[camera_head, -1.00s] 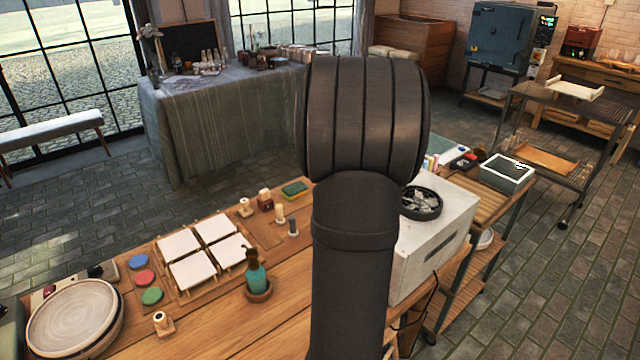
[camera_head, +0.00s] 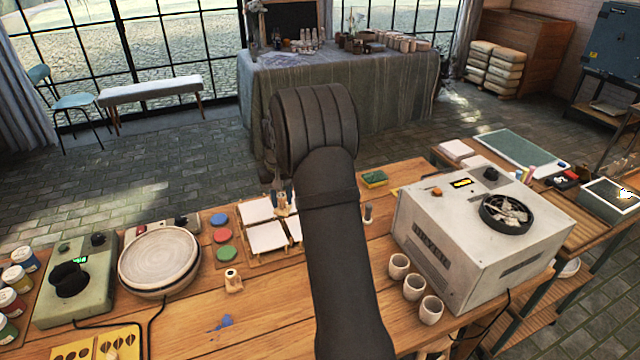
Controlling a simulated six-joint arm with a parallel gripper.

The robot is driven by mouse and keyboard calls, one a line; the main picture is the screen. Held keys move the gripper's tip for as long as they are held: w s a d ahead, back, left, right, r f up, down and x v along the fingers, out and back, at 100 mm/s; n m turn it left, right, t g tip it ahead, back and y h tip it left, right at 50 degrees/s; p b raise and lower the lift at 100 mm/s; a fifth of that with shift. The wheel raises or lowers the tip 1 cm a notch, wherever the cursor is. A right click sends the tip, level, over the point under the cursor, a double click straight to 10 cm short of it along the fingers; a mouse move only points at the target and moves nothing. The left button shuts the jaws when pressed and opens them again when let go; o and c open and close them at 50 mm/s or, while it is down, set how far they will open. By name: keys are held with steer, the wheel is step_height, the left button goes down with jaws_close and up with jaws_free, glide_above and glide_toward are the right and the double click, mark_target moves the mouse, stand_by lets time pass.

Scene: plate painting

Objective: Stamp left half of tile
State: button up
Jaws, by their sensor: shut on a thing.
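White square tiles lie in a wooden rack in the middle of the bench; the back left tile (camera_head: 257,210) and front left tile (camera_head: 267,237) show most clearly. My arm covers much of the right side of the rack. My gripper (camera_head: 282,190) shows just left of my arm, over the back of the rack. It is shut on a small wooden stamp (camera_head: 283,206). I cannot tell whether the stamp touches a tile. Blue (camera_head: 219,220), red (camera_head: 222,236) and green (camera_head: 225,253) ink pads lie left of the rack.
Another wooden stamp (camera_head: 233,281) stands in front of the pads. A round plate (camera_head: 160,258) sits at left. A sponge (camera_head: 374,179), several cups (camera_head: 413,287) and a white box-shaped machine (camera_head: 470,235) are at right. The front of the bench is mostly clear.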

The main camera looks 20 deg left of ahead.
steer(key=s+a+f, duration=0.2)
steer(key=a, duration=0.1)
glide_above(275, 234)
steer(key=shift+n, duration=0.3)
steer(key=shift+w+f, duration=0.1)
steer(key=shift+f, duration=2.55)
steer(key=shift+f, duration=0.6)
step_height(275, 234, up, 7)
stand_by(0.4)
steer(key=shift+o, duration=0.5)
steer(key=shift+c, duration=0.5)
